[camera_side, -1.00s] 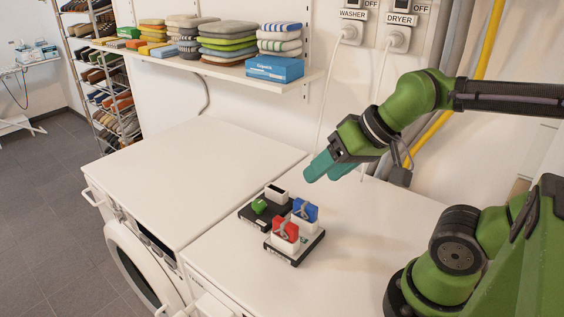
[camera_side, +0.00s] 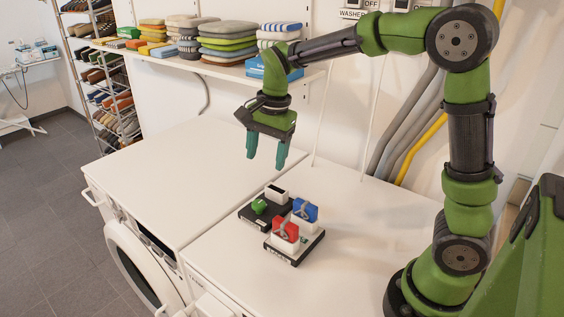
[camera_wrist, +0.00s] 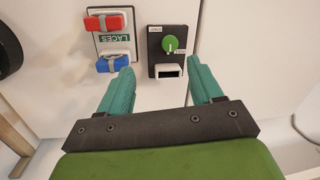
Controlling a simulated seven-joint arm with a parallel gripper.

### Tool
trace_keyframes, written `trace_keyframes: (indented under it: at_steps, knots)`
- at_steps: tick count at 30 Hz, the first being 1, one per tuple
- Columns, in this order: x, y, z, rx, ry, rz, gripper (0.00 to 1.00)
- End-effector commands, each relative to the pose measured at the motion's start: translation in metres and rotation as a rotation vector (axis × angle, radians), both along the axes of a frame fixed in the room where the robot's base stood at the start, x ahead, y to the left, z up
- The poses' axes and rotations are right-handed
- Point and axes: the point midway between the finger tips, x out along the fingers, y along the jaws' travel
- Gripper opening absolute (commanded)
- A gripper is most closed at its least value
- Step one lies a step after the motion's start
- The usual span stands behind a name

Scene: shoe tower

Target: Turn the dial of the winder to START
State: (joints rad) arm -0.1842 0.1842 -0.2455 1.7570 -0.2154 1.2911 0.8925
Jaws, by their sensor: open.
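The winder is a small black box (camera_wrist: 155,69) with a round green dial (camera_wrist: 171,44) and a white-rimmed slot. A white mark crosses the dial, and small labels sit beside it, too small to read surely. In the side view the green dial (camera_side: 259,206) is on the left part of the box, on the white machine top. My gripper (camera_side: 266,163) points down, open and empty, above and behind the winder, apart from it. In the wrist view its two teal fingers (camera_wrist: 163,75) stand on either side of the winder's slot end.
A shelf (camera_side: 225,71) with folded stacks and a blue box is on the wall behind. The left machine top (camera_side: 180,170) is clear.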

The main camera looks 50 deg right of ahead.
Motion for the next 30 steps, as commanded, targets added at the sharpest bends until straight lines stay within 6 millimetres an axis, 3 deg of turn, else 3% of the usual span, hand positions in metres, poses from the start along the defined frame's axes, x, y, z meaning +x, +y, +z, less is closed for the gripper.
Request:
trace_keyframes:
  at_steps: [3,6,9,12,20,30]
  knots:
    - [0.032,-0.008,-0.011,-0.029,0.093,-0.361,0.65]
    - [0.046,-0.014,-0.007,-0.040,0.120,-0.623,0.65]
    - [0.049,-0.015,0.007,-0.028,0.122,-0.811,0.65]
    - [0.045,-0.014,0.007,-0.021,0.143,-0.914,0.65]
    - [0.044,-0.013,-0.014,-0.019,0.151,-0.958,0.65]
    - [0.044,-0.014,-0.087,-0.018,0.151,-0.955,0.65]
